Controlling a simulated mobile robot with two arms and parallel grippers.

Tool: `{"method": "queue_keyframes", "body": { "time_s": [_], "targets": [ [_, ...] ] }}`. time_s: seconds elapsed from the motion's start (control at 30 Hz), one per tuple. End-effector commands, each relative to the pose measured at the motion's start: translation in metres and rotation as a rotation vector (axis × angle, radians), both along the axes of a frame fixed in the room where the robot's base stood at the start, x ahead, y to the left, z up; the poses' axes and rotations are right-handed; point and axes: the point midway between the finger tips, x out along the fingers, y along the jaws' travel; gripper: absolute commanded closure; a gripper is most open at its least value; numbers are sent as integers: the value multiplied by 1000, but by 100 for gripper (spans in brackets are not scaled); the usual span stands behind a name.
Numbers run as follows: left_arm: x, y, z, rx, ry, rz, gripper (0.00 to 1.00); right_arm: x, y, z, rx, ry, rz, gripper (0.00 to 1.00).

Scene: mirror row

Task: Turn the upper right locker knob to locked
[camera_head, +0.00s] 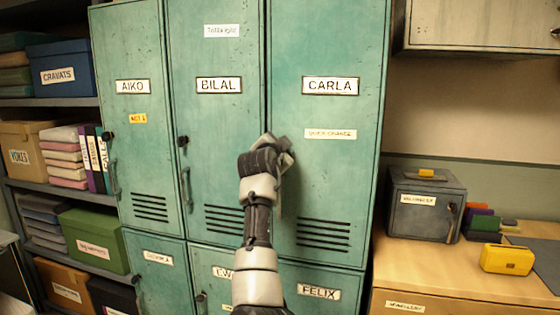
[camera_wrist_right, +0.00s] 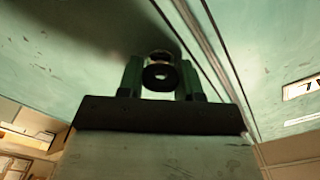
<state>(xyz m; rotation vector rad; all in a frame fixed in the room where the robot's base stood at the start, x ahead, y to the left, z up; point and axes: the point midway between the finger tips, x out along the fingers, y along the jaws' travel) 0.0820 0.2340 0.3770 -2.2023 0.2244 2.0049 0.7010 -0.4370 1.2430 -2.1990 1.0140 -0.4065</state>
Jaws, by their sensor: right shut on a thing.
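The upper right locker (camera_head: 345,190) is a green metal door labelled CARLA, and it looks closed. My right gripper (camera_head: 277,148) is at the left edge of this door, and the arm and hand hide the knob there in the head view. In the right wrist view, the small dark round knob (camera_wrist_right: 160,78) sits between the two fingers of my right gripper (camera_wrist_right: 160,68), which are shut on it. I cannot tell which way the knob is turned. My left gripper is not in view.
Lockers labelled AIKO (camera_head: 132,60) and BILAL (camera_head: 215,140) stand to the left, with dark knobs and handles. Lower lockers, including FELIX (camera_head: 325,277), are below. At right, a wooden counter (camera_head: 450,285) holds a grey metal box (camera_head: 425,210) and a yellow case (camera_head: 507,259).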

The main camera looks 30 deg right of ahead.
Motion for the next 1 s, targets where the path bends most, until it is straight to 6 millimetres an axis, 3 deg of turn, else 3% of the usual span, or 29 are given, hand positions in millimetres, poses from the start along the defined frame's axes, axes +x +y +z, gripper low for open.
{"method": "queue_keyframes", "body": {
  "time_s": [0.4, 1.0],
  "targets": [
    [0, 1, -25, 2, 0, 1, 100, 0, 0, -2, 256, -300, 3, 89],
    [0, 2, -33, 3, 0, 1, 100, -1, 0, -2, 506, -595, 3, 89]
  ]
}}
